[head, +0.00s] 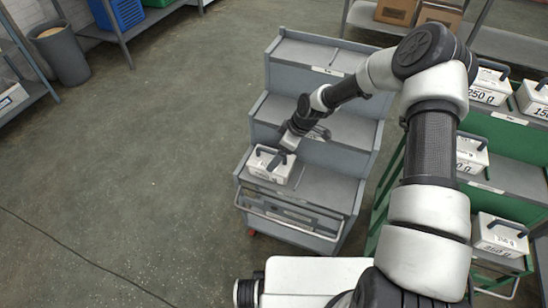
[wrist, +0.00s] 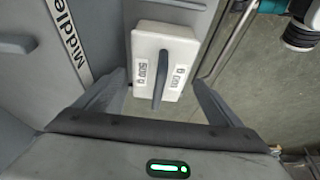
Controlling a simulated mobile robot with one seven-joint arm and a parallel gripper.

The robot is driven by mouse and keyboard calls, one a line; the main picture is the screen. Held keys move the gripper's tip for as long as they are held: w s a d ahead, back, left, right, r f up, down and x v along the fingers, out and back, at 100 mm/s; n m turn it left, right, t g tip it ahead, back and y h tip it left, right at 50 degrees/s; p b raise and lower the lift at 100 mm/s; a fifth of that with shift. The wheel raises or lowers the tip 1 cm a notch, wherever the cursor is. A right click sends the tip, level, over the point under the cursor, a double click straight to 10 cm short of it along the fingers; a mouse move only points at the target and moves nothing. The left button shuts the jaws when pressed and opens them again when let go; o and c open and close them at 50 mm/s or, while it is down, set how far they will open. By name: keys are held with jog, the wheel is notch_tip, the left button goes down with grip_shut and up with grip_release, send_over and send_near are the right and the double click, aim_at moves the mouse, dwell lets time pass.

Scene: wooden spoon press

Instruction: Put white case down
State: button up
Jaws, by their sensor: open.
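The white case (head: 270,164) with a dark handle sits on the lowest front shelf of the grey stepped cart (head: 315,187), near its left end. In the wrist view the white case (wrist: 163,62) shows a "500 g" label and its dark grey handle. My gripper (head: 287,143) is just above and beside the case in the head view. In the wrist view my gripper (wrist: 160,95) has its two fingers spread wide, one on each side of the case's near end. The handle stands between them with clear gaps, and nothing is held.
A green cart (head: 505,155) at the right carries several white weight cases with handles. The grey cart's middle and upper steps hold no cases. A label strip reading "Middle" (wrist: 68,40) runs along a step edge. Open floor (head: 130,180) lies to the left.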

jog(key=v, duration=0.5)
jog(key=shift+r+p, duration=0.2)
jog(key=shift+p, duration=0.1)
